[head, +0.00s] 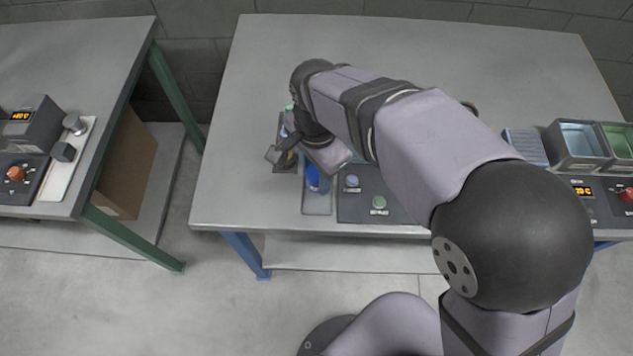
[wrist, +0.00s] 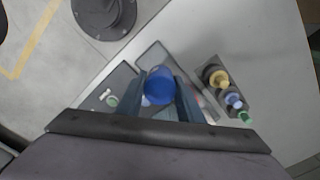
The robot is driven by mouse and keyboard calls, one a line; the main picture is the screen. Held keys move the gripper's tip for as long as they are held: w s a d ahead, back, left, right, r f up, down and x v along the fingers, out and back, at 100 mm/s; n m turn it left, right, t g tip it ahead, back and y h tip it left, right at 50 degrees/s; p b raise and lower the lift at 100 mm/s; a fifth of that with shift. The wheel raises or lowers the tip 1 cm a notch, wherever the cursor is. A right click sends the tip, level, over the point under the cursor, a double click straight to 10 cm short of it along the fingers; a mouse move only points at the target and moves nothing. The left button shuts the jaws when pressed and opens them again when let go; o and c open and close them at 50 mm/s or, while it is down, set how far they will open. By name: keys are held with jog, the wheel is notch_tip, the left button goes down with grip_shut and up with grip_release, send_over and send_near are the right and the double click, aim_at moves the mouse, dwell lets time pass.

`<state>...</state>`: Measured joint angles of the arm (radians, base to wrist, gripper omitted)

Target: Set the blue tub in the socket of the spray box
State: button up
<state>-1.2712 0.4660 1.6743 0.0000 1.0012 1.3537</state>
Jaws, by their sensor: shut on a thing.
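The blue tub (head: 313,178) is between the fingers of my gripper (wrist: 160,97), which is shut on it. In the wrist view the round blue tub (wrist: 160,82) fills the gap between the two fingers. In the head view it is partly hidden by my gripper and shows over a narrow grey plate (head: 317,207) near the table's front edge. I cannot tell whether it touches the plate. I cannot make out the spray box's socket; my arm hides much of the table's middle.
A dark control panel (head: 370,200) with buttons adjoins the plate on the right. A rack with yellow, blue and green-topped bottles (wrist: 228,92) stands close by on the other side. Blue and green bins (head: 577,143) stand at right. The table's back left is clear.

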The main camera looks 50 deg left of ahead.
aim_at(316, 171)
jog(key=shift+r, duration=2)
jog(key=shift+w+d+r+p, duration=0.1)
jog(key=shift+w+r+p, duration=0.2)
jog(key=shift+w+r, duration=0.15)
jog(key=w+d+r+m+p, duration=0.1)
jog(key=w+d+m+p, duration=0.1)
jog(key=w+d+p, duration=0.3)
jog(key=w+d+r+m+p, duration=0.1)
jog(key=w+d+m+p, duration=0.2)
jog(key=w+p, duration=0.6)
jog(key=w+d+r+m+p, duration=0.1)
jog(key=w+d+m+p, duration=0.2)
jog(key=w, duration=1)
jog(key=shift+w+d+p, duration=0.2)
jog(key=shift+d+p, duration=1.65)
jog(key=shift+p, duration=0.3)
jog(key=w, duration=0.1)
jog(key=w+a, duration=0.1)
jog(key=w, duration=0.1)
jog(key=shift+w+f, duration=0.2)
jog(key=w+a+r+m, duration=0.1)
jog(key=w+a+r, duration=0.1)
jog(key=w+r, duration=0.2)
jog(key=shift+a+r, duration=0.35)
jog(key=shift+r, duration=0.05)
